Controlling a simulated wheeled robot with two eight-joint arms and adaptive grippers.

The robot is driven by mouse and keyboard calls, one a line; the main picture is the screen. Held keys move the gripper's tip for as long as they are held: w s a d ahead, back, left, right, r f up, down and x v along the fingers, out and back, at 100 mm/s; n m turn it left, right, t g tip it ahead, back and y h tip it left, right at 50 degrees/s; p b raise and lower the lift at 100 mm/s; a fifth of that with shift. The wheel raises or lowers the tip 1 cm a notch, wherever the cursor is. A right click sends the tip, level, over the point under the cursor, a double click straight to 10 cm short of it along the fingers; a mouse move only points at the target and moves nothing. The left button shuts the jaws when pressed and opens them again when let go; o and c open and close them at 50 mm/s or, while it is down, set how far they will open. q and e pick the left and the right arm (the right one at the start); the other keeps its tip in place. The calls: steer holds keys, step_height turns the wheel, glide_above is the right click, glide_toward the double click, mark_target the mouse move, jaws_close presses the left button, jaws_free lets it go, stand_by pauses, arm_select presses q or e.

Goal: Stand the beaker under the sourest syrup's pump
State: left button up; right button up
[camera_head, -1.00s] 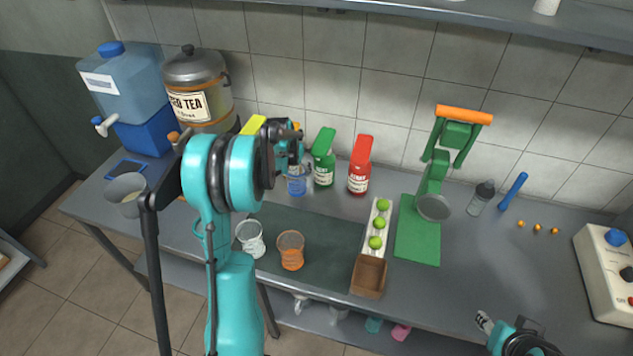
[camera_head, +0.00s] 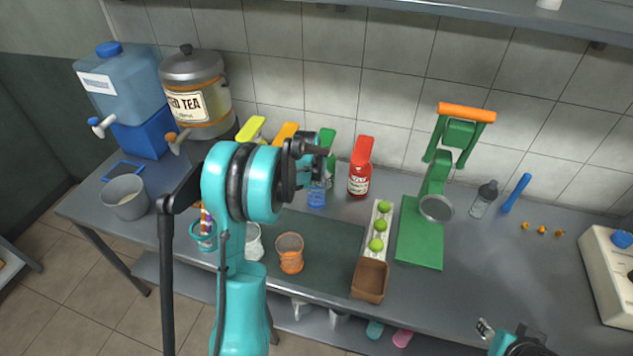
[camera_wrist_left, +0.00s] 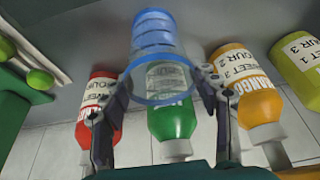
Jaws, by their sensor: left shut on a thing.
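The clear beaker with blue graduations (camera_head: 316,194) is held in my left gripper (camera_head: 313,168), in front of the green bottle. In the left wrist view the beaker (camera_wrist_left: 154,45) sits between the two fingers (camera_wrist_left: 160,95), its round rim toward the camera. The pump bottles stand in a row at the wall: yellow (camera_head: 251,130), orange (camera_head: 286,134), green (camera_head: 329,142) and red (camera_head: 359,178). The wrist view shows sweet and sour labels, cut off or partly covered; the orange one (camera_wrist_left: 250,90) reads mango. My right gripper (camera_head: 485,328) is at the lower right, its opening unclear.
An orange-marked beaker (camera_head: 290,255) and a white-marked beaker (camera_head: 254,240) stand near the front edge. Limes (camera_head: 377,226) lie in a tray beside a brown box (camera_head: 369,281). A green press (camera_head: 435,190) stands right of them. Dispensers (camera_head: 195,95) stand left.

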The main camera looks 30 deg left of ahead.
arm_select(q)
steer(key=shift+r, duration=0.1)
steer(key=shift+f, duration=0.2)
steer(key=o, duration=1.7)
steer(key=shift+r, duration=0.1)
